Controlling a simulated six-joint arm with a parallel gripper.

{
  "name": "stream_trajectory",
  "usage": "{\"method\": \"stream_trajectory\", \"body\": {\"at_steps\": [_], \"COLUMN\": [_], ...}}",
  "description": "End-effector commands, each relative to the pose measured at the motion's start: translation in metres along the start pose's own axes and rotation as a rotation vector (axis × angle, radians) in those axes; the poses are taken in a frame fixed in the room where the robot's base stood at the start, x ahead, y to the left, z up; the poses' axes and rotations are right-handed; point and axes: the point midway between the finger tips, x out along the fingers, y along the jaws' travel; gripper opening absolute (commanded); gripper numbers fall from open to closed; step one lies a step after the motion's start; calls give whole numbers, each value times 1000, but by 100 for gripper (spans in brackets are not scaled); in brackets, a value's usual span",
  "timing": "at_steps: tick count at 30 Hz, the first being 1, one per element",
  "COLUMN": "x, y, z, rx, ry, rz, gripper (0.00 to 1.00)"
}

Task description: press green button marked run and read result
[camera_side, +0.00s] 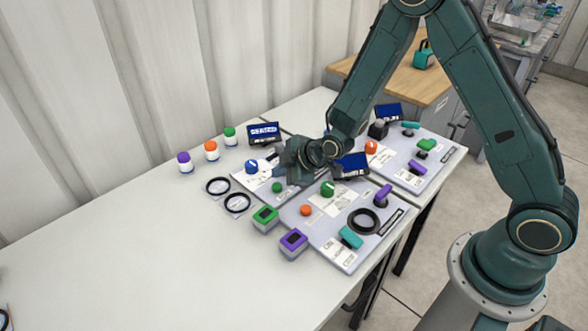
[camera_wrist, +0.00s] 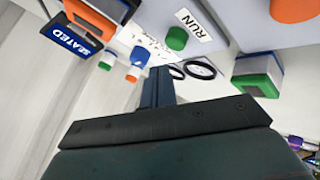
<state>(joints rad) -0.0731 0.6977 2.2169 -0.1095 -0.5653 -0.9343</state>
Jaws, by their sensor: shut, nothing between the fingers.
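The green button (camera_wrist: 176,38) sits beside a white label reading RUN (camera_wrist: 193,24) on a pale panel in the wrist view. In the side view a small green button (camera_side: 277,187) shows just below my gripper (camera_side: 284,168). My gripper's fingers (camera_wrist: 158,76) are closed together and empty. In the wrist view they appear below the green button in the picture, with a visible gap between; the true distance is hard to judge.
An orange button (camera_side: 306,210), green-topped block (camera_side: 265,217) and purple-topped block (camera_side: 293,242) are nearby. Black rings (camera_side: 237,203) lie left of the panel. Purple, orange and green-capped jars (camera_side: 211,150) stand farther back.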

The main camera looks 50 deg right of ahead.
Motion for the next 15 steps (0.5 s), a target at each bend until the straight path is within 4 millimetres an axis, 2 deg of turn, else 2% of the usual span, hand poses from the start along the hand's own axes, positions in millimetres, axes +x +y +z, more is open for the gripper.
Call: {"method": "stream_trajectory", "body": {"at_steps": [6, 15], "x": [8, 9], "y": [-6, -6], "z": [6, 6], "rx": [0, 0], "ry": [0, 1], "rz": [0, 1], "gripper": [0, 0]}}
